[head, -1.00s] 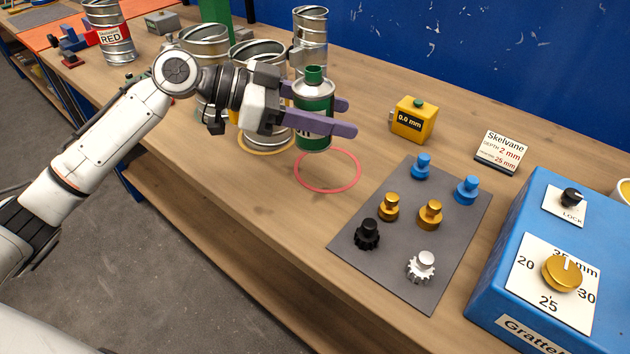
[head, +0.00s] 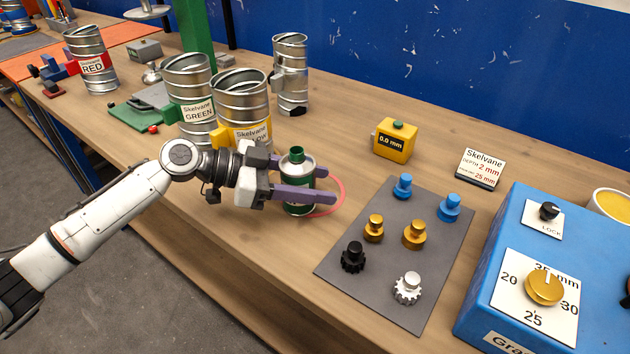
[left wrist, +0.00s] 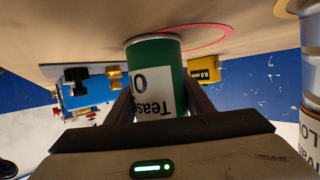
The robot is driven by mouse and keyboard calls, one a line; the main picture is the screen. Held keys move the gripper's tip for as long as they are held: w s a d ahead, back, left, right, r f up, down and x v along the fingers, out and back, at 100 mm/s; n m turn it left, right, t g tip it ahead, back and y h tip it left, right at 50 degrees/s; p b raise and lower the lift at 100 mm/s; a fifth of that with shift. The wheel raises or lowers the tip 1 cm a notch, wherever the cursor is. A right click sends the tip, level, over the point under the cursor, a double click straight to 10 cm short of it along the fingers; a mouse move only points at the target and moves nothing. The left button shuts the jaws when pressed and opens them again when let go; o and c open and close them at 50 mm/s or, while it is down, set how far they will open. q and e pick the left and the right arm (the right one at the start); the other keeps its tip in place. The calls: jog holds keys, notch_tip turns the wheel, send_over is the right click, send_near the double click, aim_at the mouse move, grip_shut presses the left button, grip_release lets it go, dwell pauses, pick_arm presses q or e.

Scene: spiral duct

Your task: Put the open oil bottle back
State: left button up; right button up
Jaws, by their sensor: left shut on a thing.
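The oil bottle (head: 298,162) is a small can with a green body, a silver top and a dark green neck. My left gripper (head: 305,184) is shut around its body with purple fingers, and the bottle stands upright at table level. In the left wrist view the bottle (left wrist: 160,75) shows upside down between the fingers, its base at the table. A red ring (head: 340,192) is marked on the table. The bottle is at the ring's left part, and the fingers hide some of the ring. My right gripper is not in view.
The silver tin labelled YELLOW (head: 242,100) stands close behind the gripper, with the GREEN tin (head: 187,85) beyond. A grey mat (head: 385,285) with several knobs lies to the right. A yellow gauge (head: 394,143) stands behind. Bare table lies between ring and gauge.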

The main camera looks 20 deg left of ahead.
pick_arm(q)
jog(key=shift+f, duration=0.1)
jog(key=o, duration=1.2)
jog(key=shift+c, duration=0.2)
jog(key=b+v, duration=0.2)
jog(key=v, duration=0.9)
jog(key=shift+d, duration=0.1)
jog(key=shift+s+a+r, duration=0.25)
jog(key=shift+a+r, duration=0.1)
jog(key=shift+a, duration=0.1)
